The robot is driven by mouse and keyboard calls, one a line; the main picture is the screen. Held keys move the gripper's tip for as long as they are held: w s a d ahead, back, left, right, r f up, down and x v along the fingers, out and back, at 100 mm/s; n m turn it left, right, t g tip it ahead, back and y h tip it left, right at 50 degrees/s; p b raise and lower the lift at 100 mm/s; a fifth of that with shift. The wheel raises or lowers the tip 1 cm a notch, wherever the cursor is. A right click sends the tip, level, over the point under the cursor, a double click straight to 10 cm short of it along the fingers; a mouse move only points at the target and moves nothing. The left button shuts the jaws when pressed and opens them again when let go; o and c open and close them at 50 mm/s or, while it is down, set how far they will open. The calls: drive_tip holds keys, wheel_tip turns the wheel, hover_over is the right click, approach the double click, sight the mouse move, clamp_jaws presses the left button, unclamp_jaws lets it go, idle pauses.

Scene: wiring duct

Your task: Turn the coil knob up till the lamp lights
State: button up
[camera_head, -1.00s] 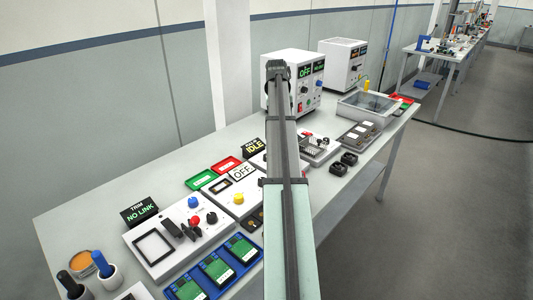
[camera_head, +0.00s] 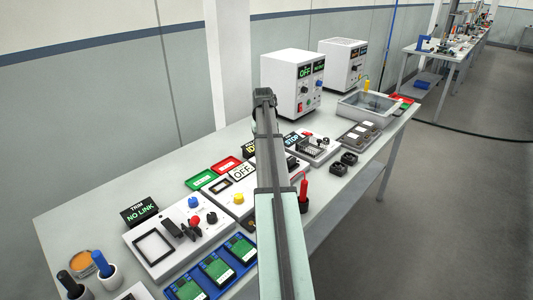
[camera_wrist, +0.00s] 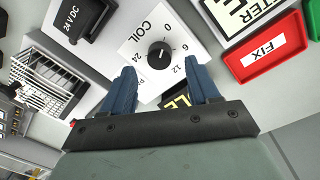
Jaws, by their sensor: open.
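The coil knob (camera_wrist: 160,52) is black and round with a pale pointer mark. It sits on a white panel (camera_wrist: 138,38) marked COIL, with 0, 6, 12 and 24 around the knob. A black display with yellow letters (camera_wrist: 180,100) is partly hidden between the fingers. In the head view my arm hides the knob and gripper. I cannot make out a lit lamp.
A black 24 V DC part (camera_wrist: 82,18) stands left of the coil panel, near a wire rack (camera_wrist: 48,82). A red FIX tray (camera_wrist: 262,52) lies to the right. A red-handled tool (camera_head: 304,188) stands upright right of my arm in the head view.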

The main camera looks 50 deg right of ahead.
drive_tip(key=shift+d+f, duration=0.1)
drive_tip(key=shift+f, duration=1.65)
drive_tip(key=c, duration=1)
